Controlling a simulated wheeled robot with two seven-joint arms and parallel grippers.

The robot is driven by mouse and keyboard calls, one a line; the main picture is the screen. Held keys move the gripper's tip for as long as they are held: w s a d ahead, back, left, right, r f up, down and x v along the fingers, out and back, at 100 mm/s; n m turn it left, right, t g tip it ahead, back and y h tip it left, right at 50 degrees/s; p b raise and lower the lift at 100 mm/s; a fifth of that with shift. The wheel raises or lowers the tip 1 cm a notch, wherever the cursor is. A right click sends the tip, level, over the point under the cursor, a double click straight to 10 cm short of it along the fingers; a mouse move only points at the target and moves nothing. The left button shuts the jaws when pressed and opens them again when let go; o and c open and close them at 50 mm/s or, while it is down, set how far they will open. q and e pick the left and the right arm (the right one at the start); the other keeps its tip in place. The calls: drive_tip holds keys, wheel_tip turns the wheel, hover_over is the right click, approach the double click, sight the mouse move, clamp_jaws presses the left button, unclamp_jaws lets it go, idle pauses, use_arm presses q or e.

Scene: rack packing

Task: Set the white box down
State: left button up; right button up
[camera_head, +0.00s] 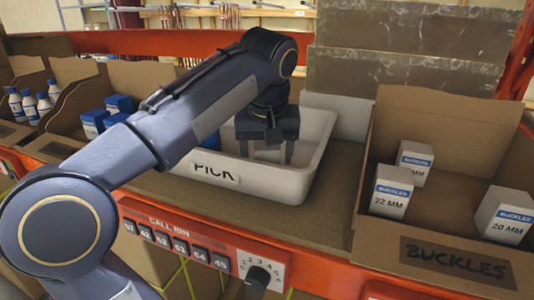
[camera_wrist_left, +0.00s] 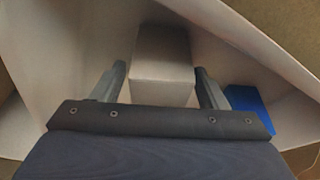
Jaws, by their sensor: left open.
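The white box (camera_wrist_left: 162,66) is between the two fingers of my left gripper (camera_wrist_left: 160,72) in the left wrist view, with a narrow gap on each side. My left gripper is open and points down into the white tray marked PICK (camera_head: 296,186). In the head view the gripper (camera_head: 268,158) is inside the tray, and the pale box between its fingers is mostly hidden by them. The box appears to sit in the tray; its contact with the floor is hard to see. My right gripper is in neither view.
A blue item (camera_wrist_left: 250,106) lies in the tray beside the gripper. A cardboard bin marked BUCKLES (camera_head: 455,262) with 3 white-and-blue boxes stands at the right. Bins with blue boxes (camera_head: 93,122) and white bottles (camera_head: 28,104) are at the left.

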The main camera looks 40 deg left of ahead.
use_arm(q)
drive_tip(key=v, duration=0.7)
idle(0.3)
drive_tip(key=shift+d, duration=0.1)
